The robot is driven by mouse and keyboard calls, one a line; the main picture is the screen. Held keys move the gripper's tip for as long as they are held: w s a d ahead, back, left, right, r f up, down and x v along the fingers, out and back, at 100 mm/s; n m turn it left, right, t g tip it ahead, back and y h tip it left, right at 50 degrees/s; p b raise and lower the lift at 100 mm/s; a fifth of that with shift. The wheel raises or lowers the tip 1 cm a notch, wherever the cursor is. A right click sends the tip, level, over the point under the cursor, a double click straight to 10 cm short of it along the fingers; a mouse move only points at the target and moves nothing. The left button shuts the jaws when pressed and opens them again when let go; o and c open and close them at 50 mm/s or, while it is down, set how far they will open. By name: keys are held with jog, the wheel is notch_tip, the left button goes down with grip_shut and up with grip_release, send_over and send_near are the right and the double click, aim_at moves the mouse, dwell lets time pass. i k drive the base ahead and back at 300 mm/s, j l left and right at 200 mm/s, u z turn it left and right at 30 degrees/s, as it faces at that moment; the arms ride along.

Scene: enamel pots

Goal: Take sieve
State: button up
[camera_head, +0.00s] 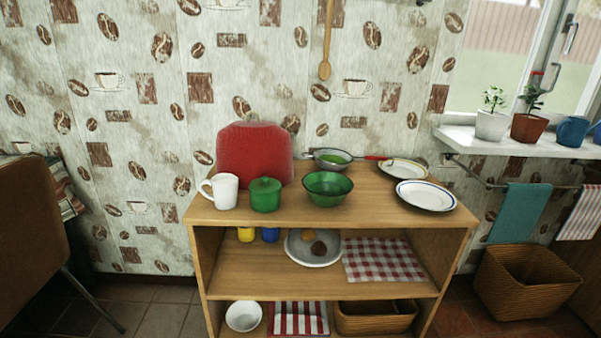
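A round, metal-rimmed thing that looks like the sieve (332,163) sits at the back of the wooden shelf unit's top (300,208). Its inside looks greenish. A thin red handle (375,158) shows just to its right and seems to belong to it, though the join is too small to be sure. A green bowl (328,190) stands just in front of it and may hide its lower edge. My gripper is not in view.
Two plates (426,196) (403,168) lie right. A chair (30,225) is at the left, a windowsill (510,145) with plants at the right. A wooden spoon (326,55) hangs above.

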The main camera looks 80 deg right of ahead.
aim_at(333, 160)
jog(key=z, duration=3)
